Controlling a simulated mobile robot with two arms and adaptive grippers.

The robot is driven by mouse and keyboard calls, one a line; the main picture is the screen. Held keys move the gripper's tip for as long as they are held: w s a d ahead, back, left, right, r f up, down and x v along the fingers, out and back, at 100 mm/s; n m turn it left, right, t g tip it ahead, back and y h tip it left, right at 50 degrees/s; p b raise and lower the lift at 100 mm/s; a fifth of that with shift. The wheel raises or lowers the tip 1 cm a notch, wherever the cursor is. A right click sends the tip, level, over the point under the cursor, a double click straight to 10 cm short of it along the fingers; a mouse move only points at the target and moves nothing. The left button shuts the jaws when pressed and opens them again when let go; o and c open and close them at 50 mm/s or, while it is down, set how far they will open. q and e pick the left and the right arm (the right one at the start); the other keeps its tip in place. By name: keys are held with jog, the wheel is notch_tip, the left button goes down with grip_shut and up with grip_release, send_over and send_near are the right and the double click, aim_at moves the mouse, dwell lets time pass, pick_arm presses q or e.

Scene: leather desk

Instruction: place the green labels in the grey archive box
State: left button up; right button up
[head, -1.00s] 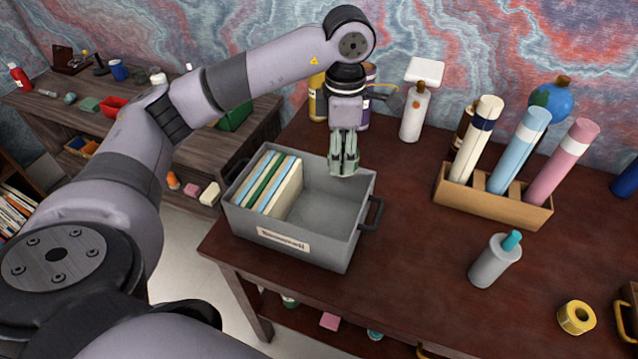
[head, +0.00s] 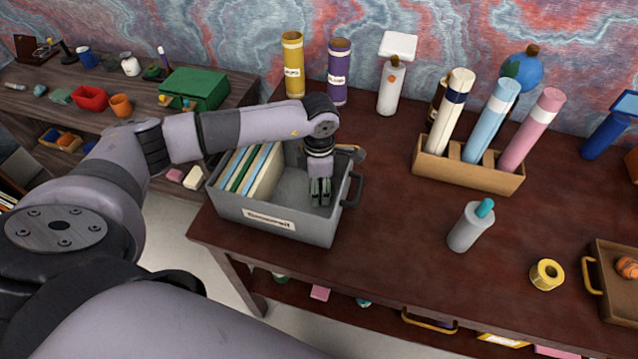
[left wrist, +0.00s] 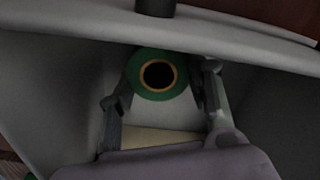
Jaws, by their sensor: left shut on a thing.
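The grey archive box (head: 335,215) stands on the desk's left part, with a label plate on its front wall and side handles. In the left wrist view its grey wall (left wrist: 60,85) surrounds the gripper. My left gripper (head: 320,198) points down inside the box's right half, fingers below the rim. It is shut on the green labels (left wrist: 135,78), a green roll with an orange-rimmed dark hole, between the fingers in the left wrist view. In the head view I cannot make out the roll. I cannot tell whether it touches the box floor. My right gripper is not in view.
Several upright folders (head: 245,170) fill the box's left side. Behind stand a yellow tube (head: 293,68), a purple tube (head: 339,72) and a white bottle (head: 391,90). A wooden rack (head: 470,170) of tubes and a grey bottle (head: 470,228) stand to the right.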

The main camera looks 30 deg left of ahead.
pick_arm(q)
jog(key=shift+f, duration=0.1)
jog(key=shift+f, duration=0.15)
jog(key=o, duration=1.2)
jog(key=shift+o, duration=0.2)
jog(key=shift+r, duration=0.3)
notch_tip(320, 180, up, 12)
jog(key=b, duration=0.2)
jog(key=shift+b, duration=0.35)
jog(key=shift+f, duration=0.15)
